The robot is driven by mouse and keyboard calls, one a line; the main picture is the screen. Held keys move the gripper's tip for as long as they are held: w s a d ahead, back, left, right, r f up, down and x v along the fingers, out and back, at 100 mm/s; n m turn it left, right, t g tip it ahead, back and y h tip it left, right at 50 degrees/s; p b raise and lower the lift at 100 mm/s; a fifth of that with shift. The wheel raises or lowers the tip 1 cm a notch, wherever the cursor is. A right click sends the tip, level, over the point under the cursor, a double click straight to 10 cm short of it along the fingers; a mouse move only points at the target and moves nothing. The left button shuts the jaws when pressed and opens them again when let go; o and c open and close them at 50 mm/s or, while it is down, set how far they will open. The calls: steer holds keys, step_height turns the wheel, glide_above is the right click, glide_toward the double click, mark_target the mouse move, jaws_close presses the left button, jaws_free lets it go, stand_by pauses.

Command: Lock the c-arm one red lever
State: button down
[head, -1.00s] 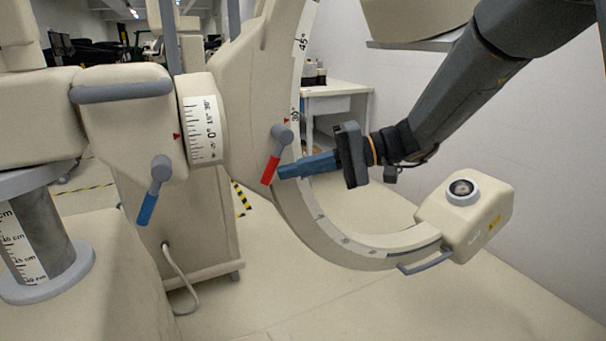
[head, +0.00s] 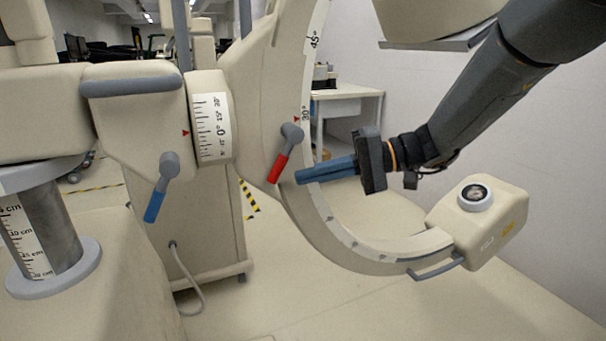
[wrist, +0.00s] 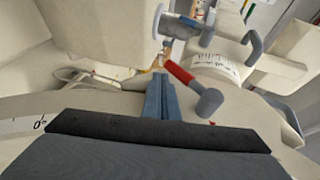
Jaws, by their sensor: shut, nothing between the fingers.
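The red lever (head: 279,166) hangs from a grey pivot on the side of the C-arm (head: 318,222), tilted with its red tip down and to the left. In the wrist view the red lever (wrist: 180,73) lies just beyond and right of my fingertips, its grey pivot at the right. My gripper (head: 298,177) is shut and empty, its blue fingers pointing left at the lever's lower end. In the head view a small gap shows between the fingertips and the red handle. In the wrist view my gripper (wrist: 157,78) has both fingers together, left of the lever.
A blue lever (head: 156,200) hangs on the cream housing to the left, beside an angle scale (head: 211,128). A detector box (head: 476,225) ends the C-arm at the right. A white table (head: 345,103) stands behind. Open floor lies in front.

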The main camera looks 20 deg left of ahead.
steer(key=f+b+v, duration=0.1)
steer(key=v, duration=1)
steer(key=shift+w+d+f, duration=0.25)
steer(key=shift+w+f, duration=0.15)
steer(key=s+d+f+m+t+h+p, duration=0.1)
steer(key=s+d+f+h+p, duration=0.1)
steer(key=s+d+f+h, duration=0.2)
steer(key=s+d+f+m+t+h+p, duration=0.2)
steer(key=s+d+f+h, duration=0.3)
steer(key=s+d, duration=0.5)
steer(key=s+d+f+m+t+h+p, duration=0.1)
steer(key=s+d+f+h, duration=0.4)
steer(key=d, duration=0.8)
steer(key=shift+s+d+f+m+t+p, duration=0.3)
steer(key=shift+s+f+m+t+p, duration=0.15)
steer(key=shift+s+p, duration=0.45)
